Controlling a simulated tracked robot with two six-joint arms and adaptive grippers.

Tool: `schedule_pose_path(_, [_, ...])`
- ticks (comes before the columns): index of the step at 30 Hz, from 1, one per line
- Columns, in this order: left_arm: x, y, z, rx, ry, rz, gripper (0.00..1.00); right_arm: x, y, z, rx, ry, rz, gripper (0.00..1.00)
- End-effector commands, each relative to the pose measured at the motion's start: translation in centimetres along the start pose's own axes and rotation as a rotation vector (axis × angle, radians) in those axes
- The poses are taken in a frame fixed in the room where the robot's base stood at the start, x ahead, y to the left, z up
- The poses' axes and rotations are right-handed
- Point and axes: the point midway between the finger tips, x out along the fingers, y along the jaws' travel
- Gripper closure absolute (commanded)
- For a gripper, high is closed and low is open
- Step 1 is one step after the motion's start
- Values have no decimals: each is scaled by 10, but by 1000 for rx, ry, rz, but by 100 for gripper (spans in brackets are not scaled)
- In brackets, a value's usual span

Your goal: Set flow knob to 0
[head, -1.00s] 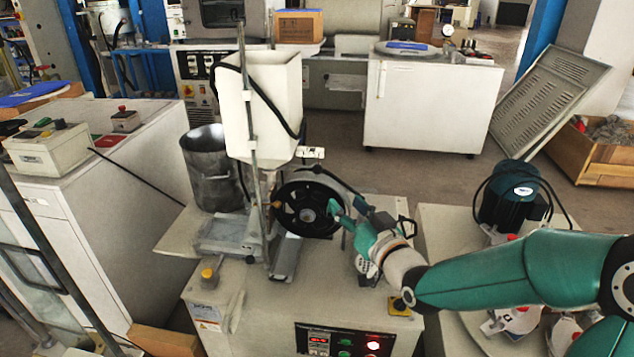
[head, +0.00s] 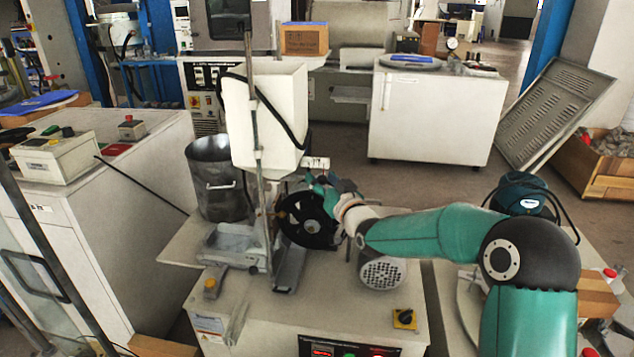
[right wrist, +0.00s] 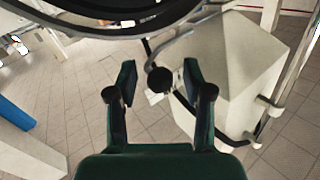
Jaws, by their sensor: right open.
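A round black knob (right wrist: 159,80) on a thin stem shows between the fingers in the right wrist view; it looks like the flow knob. Its marks and setting cannot be read. My right gripper (right wrist: 158,88) is open, one finger on each side of the knob, with gaps visible; depth to it is unclear. In the head view my right gripper (head: 320,186) is at the upper right edge of the black wheel (head: 308,220), just below and right of the white hopper (head: 264,115). The knob cannot be made out there. My left gripper is not in view.
The hopper also fills the right of the right wrist view (right wrist: 228,70). A metal post (head: 256,150) stands before it. A small white bar (head: 316,163) juts out above my gripper. A metal bucket (head: 215,178) is left of the hopper. A motor (head: 382,273) sits below my forearm.

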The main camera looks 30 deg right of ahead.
Motion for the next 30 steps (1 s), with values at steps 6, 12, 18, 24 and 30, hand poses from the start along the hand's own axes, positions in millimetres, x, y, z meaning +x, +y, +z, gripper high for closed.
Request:
schedule_pose_path(6, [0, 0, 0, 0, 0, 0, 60, 6, 0, 0, 0, 0, 0, 49])
schedule_pose_path(12, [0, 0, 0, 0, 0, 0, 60, 5, 0, 0, 0, 0, 0, 54])
schedule_pose_path(18, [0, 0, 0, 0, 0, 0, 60, 5, 0, 0, 0, 0, 0, 87])
schedule_pose_path(24, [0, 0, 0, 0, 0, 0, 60, 5, 0, 0, -1, 0, 0, 100])
schedule_pose_path(30, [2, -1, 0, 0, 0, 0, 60, 5, 1, 0, -1, 2, 4, 100])
